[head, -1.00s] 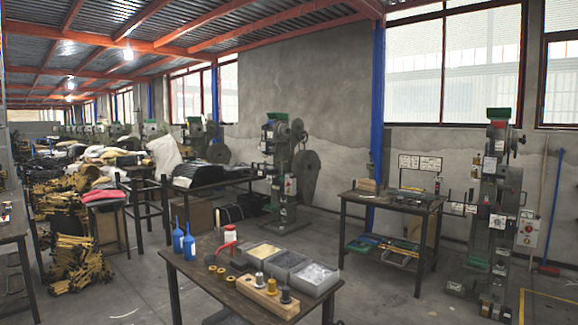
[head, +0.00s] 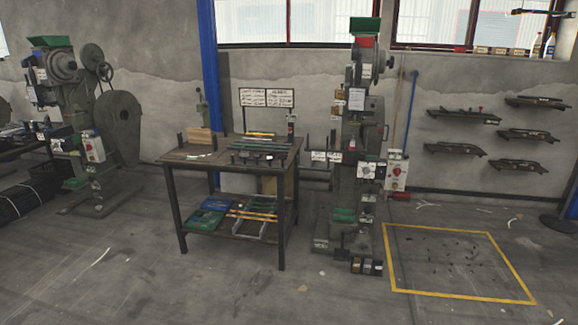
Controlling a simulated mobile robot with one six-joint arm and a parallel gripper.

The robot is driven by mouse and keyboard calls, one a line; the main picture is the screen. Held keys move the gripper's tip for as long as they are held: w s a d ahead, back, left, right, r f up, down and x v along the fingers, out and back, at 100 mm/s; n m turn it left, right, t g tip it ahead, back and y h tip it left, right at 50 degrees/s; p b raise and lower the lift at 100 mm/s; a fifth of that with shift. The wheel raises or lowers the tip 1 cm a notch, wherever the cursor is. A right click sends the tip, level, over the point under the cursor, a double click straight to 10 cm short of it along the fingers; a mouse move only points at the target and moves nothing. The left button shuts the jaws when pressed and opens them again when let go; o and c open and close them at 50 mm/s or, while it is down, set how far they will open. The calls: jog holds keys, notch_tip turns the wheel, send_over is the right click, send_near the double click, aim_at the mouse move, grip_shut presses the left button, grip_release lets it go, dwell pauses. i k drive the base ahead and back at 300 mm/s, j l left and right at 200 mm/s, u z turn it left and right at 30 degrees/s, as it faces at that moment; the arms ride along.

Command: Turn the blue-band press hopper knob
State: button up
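Two rivet presses show in the head view. The right press (head: 345,200) stands upright beside a work table, with a green hopper (head: 366,25) on top and a red band (head: 364,42) just under it. The left press (head: 90,130) also has a green hopper (head: 50,42), seen from the side at the left. The hopper knobs are too small to tell. My gripper is not in view.
A work table (head: 225,156) with tools and a lower shelf stands between the presses. A blue column (head: 208,60) rises behind it. A yellow floor outline (head: 460,294) lies at the right. Wall brackets (head: 463,115) hang at the right.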

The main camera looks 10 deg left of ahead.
aim_at(72, 65)
jog(key=i+j+u, duration=0.25)
jog(key=i, duration=0.25)
jog(key=i+j+u, duration=0.3)
jog(key=i, duration=0.2)
jog(key=i+j+u, duration=0.1)
jog(key=i+u, duration=0.15)
jog(key=i, duration=0.25)
jog(key=i+u, duration=0.3)
jog(key=i, duration=0.25)
jog(key=i+l+u, duration=0.1)
jog(key=i+u, duration=0.15)
jog(key=i, duration=0.25)
jog(key=i+l+u, duration=0.3)
jog(key=i, duration=0.2)
jog(key=i+l+u, duration=0.25)
jog(key=i, duration=0.25)
jog(key=i+j+u, duration=0.1)
jog(key=i+j, duration=0.2)
jog(key=i, duration=0.4)
jog(key=i+j+u, duration=0.15)
jog(key=i, duration=0.5)
jog(key=i+j+u, duration=0.1)
jog(key=i+j, duration=0.2)
jog(key=i, duration=0.4)
jog(key=i+j+u, duration=0.15)
jog(key=i, duration=0.55)
